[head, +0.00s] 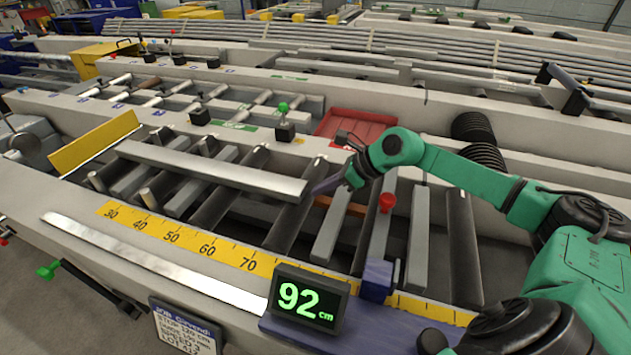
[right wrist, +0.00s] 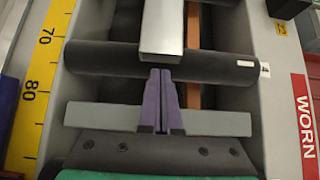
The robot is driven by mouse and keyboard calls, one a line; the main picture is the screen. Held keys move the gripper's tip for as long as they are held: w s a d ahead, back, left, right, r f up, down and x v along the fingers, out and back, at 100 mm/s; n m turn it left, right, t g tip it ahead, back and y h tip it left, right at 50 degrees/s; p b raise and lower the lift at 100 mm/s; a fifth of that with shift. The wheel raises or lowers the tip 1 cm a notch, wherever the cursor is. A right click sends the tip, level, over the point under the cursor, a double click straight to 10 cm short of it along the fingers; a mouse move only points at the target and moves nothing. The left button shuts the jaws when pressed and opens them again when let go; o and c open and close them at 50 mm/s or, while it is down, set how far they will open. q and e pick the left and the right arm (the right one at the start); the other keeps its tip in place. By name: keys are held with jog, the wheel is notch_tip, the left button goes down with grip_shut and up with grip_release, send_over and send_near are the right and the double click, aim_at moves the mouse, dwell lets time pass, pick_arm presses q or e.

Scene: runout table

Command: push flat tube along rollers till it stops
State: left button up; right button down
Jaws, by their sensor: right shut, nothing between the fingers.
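The flat tube (head: 210,170) is a long pale grey metal bar lying across the dark rollers (head: 213,206), with its right end towards my right arm. My right gripper (head: 318,188) has purple fingers and is shut and empty at that right end. In the right wrist view the fingertips (right wrist: 160,74) sit just below the end of the tube (right wrist: 162,32), roughly centred on it; I cannot tell whether they touch. A roller (right wrist: 100,58) passes under the tube end there. My left gripper is not in view.
A yellow scale (head: 190,240) runs along the front rail, and a display (head: 307,299) reads 92 cm. A blue block (head: 377,280) stands on the rail. A yellow plate (head: 95,145) stands left of the tube. A red tray (head: 355,127) and a red knob (head: 387,202) are near my right arm.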

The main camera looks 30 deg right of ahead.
aim_at(261, 179)
jog(key=shift+w+a+r, duration=0.2)
jog(key=shift+w+a, duration=0.2)
jog(key=shift+w, duration=0.05)
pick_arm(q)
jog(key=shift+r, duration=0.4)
pick_arm(e)
jog(key=shift+w+a+f, duration=0.2)
jog(key=shift+f, duration=0.05)
jog(key=shift+w+a+r, duration=0.15)
jog(key=shift+w+a, duration=0.05)
jog(key=w+a+p, duration=0.1)
jog(key=w+a, duration=0.3)
jog(key=shift+w+r+p, duration=0.1)
jog(key=shift+r+p, duration=0.05)
jog(key=shift+p, duration=0.15)
jog(key=w+a, duration=0.4)
jog(key=shift+w+a+f+b, duration=0.15)
jog(key=shift+w+f+b, duration=0.1)
jog(key=shift+w+b, duration=0.15)
jog(key=shift+a, duration=0.1)
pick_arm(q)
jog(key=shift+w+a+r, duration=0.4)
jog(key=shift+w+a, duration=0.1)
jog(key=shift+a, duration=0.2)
